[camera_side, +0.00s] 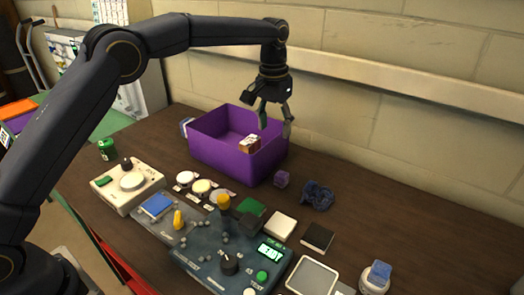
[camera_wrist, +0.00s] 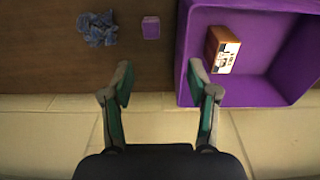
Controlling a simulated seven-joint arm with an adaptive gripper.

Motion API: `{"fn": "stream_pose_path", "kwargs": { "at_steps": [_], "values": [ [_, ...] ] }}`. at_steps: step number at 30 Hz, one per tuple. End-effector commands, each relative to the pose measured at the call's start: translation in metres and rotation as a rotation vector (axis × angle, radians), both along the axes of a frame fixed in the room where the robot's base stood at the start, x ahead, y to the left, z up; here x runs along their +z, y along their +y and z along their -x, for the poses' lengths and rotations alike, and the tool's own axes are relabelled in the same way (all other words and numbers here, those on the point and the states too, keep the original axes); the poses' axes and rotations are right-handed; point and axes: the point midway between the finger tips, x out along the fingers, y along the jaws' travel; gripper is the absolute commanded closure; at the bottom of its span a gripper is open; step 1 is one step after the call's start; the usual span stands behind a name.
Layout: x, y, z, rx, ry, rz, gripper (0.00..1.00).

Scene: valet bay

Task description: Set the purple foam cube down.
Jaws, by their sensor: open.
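The purple foam cube (camera_side: 281,179) rests on the dark wooden table, just right of the purple bin (camera_side: 215,152) and apart from it. In the wrist view the cube (camera_wrist: 151,27) lies beyond my fingertips, between the bin (camera_wrist: 187,50) and a crumpled blue cloth (camera_wrist: 98,29). My gripper (camera_side: 275,121) is open and empty, raised above the right back part of the bin in the side view. In the wrist view my gripper (camera_wrist: 159,76) has its fingers well apart with nothing between them.
A small brown box (camera_side: 250,144) with a printed label is in the bin. The blue cloth (camera_side: 317,195) lies right of the cube. Control panels (camera_side: 225,245) with knobs and buttons fill the table's front. A wall stands behind. The table's back right is clear.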

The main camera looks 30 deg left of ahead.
Motion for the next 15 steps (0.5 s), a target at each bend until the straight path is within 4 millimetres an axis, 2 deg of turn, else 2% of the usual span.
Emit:
{"fn": "stream_pose_path", "kwargs": {
  "at_steps": [1, 3, 7, 11, 15],
  "values": [
    [0.027, 0.012, 0.013, 0.003, -0.032, 0.007, 0.41],
    [0.057, 0.029, 0.038, 0.006, -0.072, 0.014, 0.41],
    [0.101, 0.06, 0.097, 0.005, -0.154, 0.023, 0.41],
    [0.122, 0.087, 0.166, 0.006, -0.237, 0.024, 0.41],
    [0.118, 0.108, 0.242, 0.005, -0.324, 0.015, 0.41]
  ]
}}
